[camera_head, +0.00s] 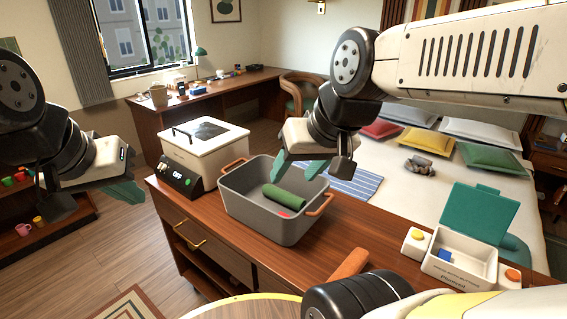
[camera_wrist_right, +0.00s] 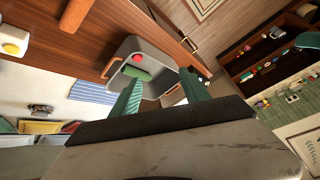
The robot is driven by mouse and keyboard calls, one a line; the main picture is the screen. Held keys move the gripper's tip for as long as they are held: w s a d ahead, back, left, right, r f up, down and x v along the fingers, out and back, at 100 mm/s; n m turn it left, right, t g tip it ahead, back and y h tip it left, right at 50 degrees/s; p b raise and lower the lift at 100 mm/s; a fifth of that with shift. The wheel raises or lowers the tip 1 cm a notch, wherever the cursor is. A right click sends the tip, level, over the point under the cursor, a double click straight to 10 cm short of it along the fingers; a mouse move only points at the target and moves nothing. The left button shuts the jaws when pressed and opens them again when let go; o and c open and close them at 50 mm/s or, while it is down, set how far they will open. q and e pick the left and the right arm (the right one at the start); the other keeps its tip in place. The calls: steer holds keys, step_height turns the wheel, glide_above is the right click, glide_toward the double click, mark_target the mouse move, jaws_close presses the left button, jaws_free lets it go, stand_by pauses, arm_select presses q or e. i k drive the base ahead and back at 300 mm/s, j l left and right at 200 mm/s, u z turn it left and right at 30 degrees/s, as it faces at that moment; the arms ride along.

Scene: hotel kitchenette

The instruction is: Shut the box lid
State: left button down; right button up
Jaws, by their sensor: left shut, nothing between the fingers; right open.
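The white box (camera_head: 458,267) sits at the right end of the wooden counter in the head view, with a small blue block (camera_head: 444,256) inside. Its teal lid (camera_head: 480,212) stands open, raised at the back edge. My right gripper (camera_head: 312,170) is open and empty above the grey bin, well left of the box; its teal fingers also show in the right wrist view (camera_wrist_right: 161,86). My left gripper (camera_head: 128,191) is shut and empty at the far left, away from the counter. I do not see the box in the right wrist view.
The grey bin (camera_head: 246,206) with orange handles holds a green roll (camera_head: 285,196) and a red item. A white appliance (camera_head: 204,148) stands left of it. Button blocks, yellow (camera_head: 416,244) and orange (camera_head: 511,278), flank the box. An orange-brown cylinder (camera_head: 349,265) lies near the front edge.

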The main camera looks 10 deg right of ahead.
mark_target(480, 211)
steer(key=z, duration=2.15)
steer(key=i+l+z, duration=0.2)
steer(key=l, duration=0.2)
steer(key=l+z, duration=0.25)
steer(key=l, duration=0.15)
steer(key=i+j, duration=0.05)
